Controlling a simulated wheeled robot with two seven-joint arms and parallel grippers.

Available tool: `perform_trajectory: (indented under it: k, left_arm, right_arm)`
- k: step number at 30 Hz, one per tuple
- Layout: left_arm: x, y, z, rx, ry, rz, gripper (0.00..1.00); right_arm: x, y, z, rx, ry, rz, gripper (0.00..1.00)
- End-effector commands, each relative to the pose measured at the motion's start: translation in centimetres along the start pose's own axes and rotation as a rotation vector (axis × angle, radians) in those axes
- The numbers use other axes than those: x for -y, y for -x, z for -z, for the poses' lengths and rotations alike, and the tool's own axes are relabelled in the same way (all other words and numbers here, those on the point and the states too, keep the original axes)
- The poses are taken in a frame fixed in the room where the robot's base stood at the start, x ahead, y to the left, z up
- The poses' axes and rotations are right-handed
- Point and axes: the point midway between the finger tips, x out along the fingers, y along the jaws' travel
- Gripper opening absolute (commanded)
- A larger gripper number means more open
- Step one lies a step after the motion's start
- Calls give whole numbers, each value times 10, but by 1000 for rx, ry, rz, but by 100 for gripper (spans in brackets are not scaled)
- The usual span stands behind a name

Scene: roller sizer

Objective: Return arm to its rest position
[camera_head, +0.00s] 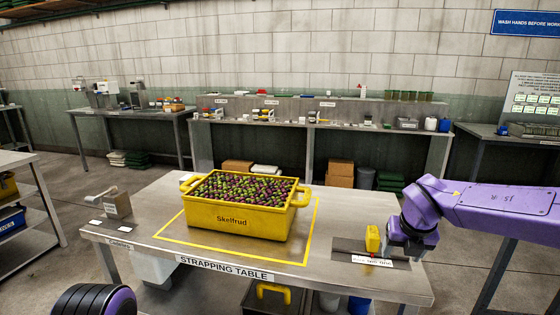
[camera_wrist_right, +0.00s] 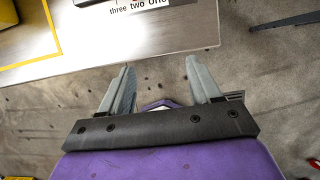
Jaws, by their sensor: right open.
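My right arm (camera_head: 490,207) is purple and comes in from the right edge of the head view. My right gripper (camera_head: 398,252) points down by the right end of the steel strapping table (camera_head: 160,205). In the right wrist view the right gripper (camera_wrist_right: 160,75) is open, with two grey fingers apart and nothing between them. Below them I see the floor and the table's edge (camera_wrist_right: 110,55). Part of my left arm (camera_head: 95,300) shows at the bottom left; its gripper is out of view.
A yellow crate (camera_head: 235,218) full of dark red and green fruit stands inside a yellow taped outline. A small yellow object (camera_head: 373,238) stands on a dark mat (camera_head: 350,246) close to the right gripper. A grey dispenser (camera_head: 117,204) stands at the table's left.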

Motion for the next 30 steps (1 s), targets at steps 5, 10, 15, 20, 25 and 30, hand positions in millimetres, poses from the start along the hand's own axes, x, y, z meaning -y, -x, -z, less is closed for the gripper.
perform_trajectory:
  k: [5,10,15,20,25,30]
  left_arm:
    - [0,0,0,0,0,0,57]
    - [0,0,0,0,0,0,57]
    - [0,0,0,0,0,0,57]
    - [0,0,0,0,0,0,57]
    - [0,0,0,0,0,0,57]
    - [0,0,0,0,0,0,57]
  right_arm:
    - [9,-2,-4,32,133,58,63]
    - [21,-9,-1,60,289,152,63]
    - [39,-27,9,74,529,302,63]
    - [55,-63,35,41,878,479,63]
    - [66,-127,100,-56,1466,643,63]
    - [65,-192,229,-146,2202,576,63]
